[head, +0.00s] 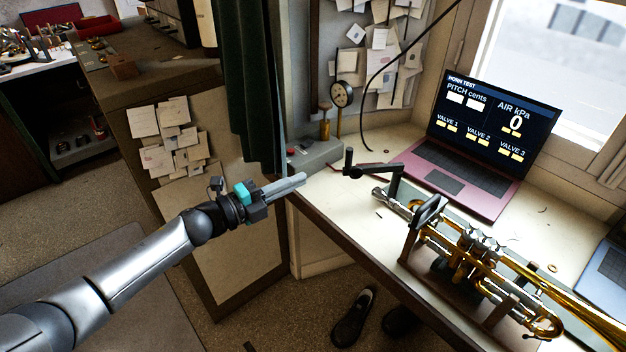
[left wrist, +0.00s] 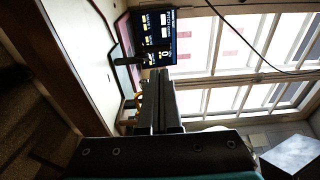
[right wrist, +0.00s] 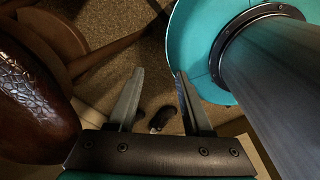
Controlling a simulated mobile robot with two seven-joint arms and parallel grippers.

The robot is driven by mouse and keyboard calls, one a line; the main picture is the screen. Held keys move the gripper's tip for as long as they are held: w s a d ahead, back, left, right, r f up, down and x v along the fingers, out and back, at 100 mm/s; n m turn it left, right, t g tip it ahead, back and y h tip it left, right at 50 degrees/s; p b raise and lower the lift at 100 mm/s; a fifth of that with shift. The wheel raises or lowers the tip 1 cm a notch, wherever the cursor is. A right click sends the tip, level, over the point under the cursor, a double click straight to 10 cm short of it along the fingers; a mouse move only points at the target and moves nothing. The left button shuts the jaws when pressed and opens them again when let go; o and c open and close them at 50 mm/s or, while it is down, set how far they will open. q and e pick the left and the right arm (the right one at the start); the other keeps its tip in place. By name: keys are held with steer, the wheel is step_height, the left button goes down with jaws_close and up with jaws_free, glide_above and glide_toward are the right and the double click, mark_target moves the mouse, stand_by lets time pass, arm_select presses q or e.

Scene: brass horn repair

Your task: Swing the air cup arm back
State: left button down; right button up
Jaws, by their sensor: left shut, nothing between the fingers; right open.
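The black air cup arm (head: 388,172) stands on the bench beside the mouthpiece end of the trumpet (head: 470,250). It has an upright end post and a bent link. In the left wrist view a dark piece, perhaps the same arm, shows beyond my fingers in front of the laptop screen. My left gripper (head: 303,178) is shut and empty at the bench's edge, left of the air cup arm and apart from it. Its closed fingers also show in the left wrist view (left wrist: 160,82). My right gripper (right wrist: 155,75) is open and empty over the floor, outside the head view.
A pink laptop (head: 465,180) reads 0 air kPa behind the trumpet. A grey box (head: 316,156) with a gauge (head: 341,94) stands at the bench's left end. A blue laptop (head: 605,270) is at right. A dark green curtain (head: 250,90) hangs behind my left gripper.

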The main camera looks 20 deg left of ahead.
arm_select(q)
steer(key=s+d+n+t+y, duration=0.3)
steer(key=s+d+n+y, duration=0.2)
steer(key=d+y, duration=0.3)
steer(key=shift+s+d+n+t+b, duration=0.15)
steer(key=shift+d+n+t+b, duration=0.25)
steer(key=shift+d, duration=0.8)
arm_select(e)
steer(key=shift+s+f, duration=0.5)
arm_select(q)
steer(key=w, duration=1.3)
steer(key=shift+a+b, duration=0.35)
steer(key=shift+a, duration=0.05)
arm_select(e)
steer(key=shift+w+f, duration=0.1)
steer(key=shift+f, duration=0.2)
